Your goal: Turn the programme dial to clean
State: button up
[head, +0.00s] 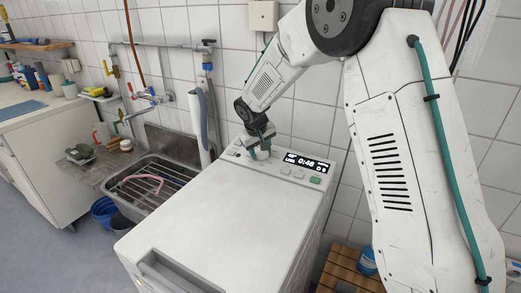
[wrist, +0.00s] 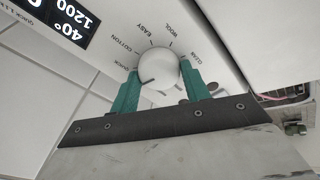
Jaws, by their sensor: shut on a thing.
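The white round programme dial (wrist: 158,66) sits on the machine's control panel, with the labels quick, cotton, easy, wool and clean arced around it. My gripper (wrist: 160,84) has its teal fingers on either side of the dial, shut on it. A short dark line shows on the dial's lower left, towards the quick side; I cannot tell surely whether it is the pointer. In the head view my gripper (head: 260,151) reaches down to the panel of the white washing machine (head: 215,215) and mostly hides the dial.
The lit display (head: 306,162) reads 0:48, and beside the dial it shows 40° and 1200 in the wrist view (wrist: 58,22). A green button (head: 315,180) is below it. A sink (head: 150,190) stands left of the machine, and a wooden crate (head: 350,262) right.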

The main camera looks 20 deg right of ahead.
jog(key=n, duration=0.4)
jog(key=shift+n+y, duration=0.3)
jog(key=n, duration=0.4)
jog(key=shift+n, duration=0.3)
jog(key=n, duration=0.4)
jog(key=shift+n+g+y, duration=0.3)
jog(key=shift+y, duration=0.1)
jog(key=n, duration=0.3)
jog(key=shift+d+r+n, duration=0.1)
jog(key=shift+n, duration=0.2)
jog(key=n+g, duration=0.1)
jog(key=n, duration=0.7)
jog(key=shift+n, duration=0.4)
jog(key=n, duration=0.4)
jog(key=shift+n+g+h, duration=0.3)
jog(key=shift+g, duration=0.1)
jog(key=shift+n, duration=1.8)
